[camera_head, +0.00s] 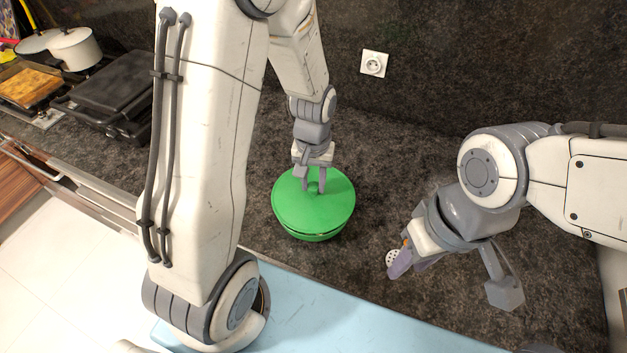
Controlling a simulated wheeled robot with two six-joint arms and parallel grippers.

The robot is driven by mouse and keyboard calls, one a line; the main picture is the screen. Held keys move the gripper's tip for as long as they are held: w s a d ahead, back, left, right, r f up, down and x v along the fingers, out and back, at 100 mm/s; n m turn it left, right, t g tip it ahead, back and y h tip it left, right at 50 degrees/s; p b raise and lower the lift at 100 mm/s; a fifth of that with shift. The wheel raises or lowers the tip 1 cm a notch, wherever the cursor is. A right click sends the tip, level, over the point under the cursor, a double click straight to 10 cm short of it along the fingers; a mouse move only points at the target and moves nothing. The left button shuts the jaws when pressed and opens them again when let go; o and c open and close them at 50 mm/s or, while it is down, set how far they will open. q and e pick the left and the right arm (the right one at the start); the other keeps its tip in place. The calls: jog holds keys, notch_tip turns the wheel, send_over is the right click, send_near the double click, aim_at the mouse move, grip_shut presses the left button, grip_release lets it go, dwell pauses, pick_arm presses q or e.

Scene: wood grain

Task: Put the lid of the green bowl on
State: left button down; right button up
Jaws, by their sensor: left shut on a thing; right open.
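The green bowl (318,236) stands on the dark stone counter in the middle of the head view. Its green lid (325,214) lies over the top of the bowl, with a thin dark line between the lid's edge and the bowl at the front. My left gripper (314,188) points down over the lid and is shut on the lid's knob, which shows between its fingers. My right gripper (446,284) is open to the right of the bowl, apart from it, with its fingers spread wide.
A small white perforated item (392,258) shows beside my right gripper's left finger, partly hidden. A black grill (110,97) and white pots (75,47) stand at the far left. A wall socket (374,63) is behind.

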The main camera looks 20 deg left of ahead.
pick_arm(q)
jog(key=shift+f+b, duration=0.7)
jog(key=shift+f, duration=0.2)
jog(key=c, duration=0.5)
grip_release()
jog(key=shift+r, duration=0.1)
notch_tip(320, 180, up, 10)
jog(key=b, duration=0.1)
jog(key=shift+r, duration=0.2)
